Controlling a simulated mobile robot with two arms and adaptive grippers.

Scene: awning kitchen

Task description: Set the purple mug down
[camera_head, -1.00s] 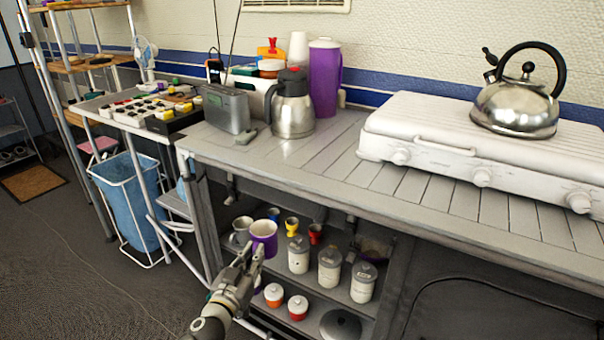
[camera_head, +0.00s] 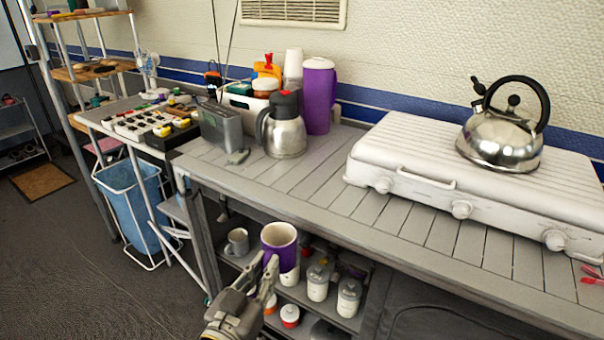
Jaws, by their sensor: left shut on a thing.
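The purple mug (camera_head: 277,242) is upright, with a pale inside, in front of the open shelves under the counter. My left gripper (camera_head: 268,268) comes up from the bottom of the view and is shut on the purple mug at its near side. The mug hides part of the shelf and some things behind it. The slatted grey counter top (camera_head: 300,180) lies above and behind the mug. My right gripper is not in view.
A grey mug (camera_head: 237,242) and white canisters (camera_head: 318,283) stand on the shelf. On the counter are a steel jug (camera_head: 285,135), a radio (camera_head: 221,127), a purple pitcher (camera_head: 318,95) and a white stove (camera_head: 470,185) with a kettle (camera_head: 502,140). The slats between jug and stove are clear.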

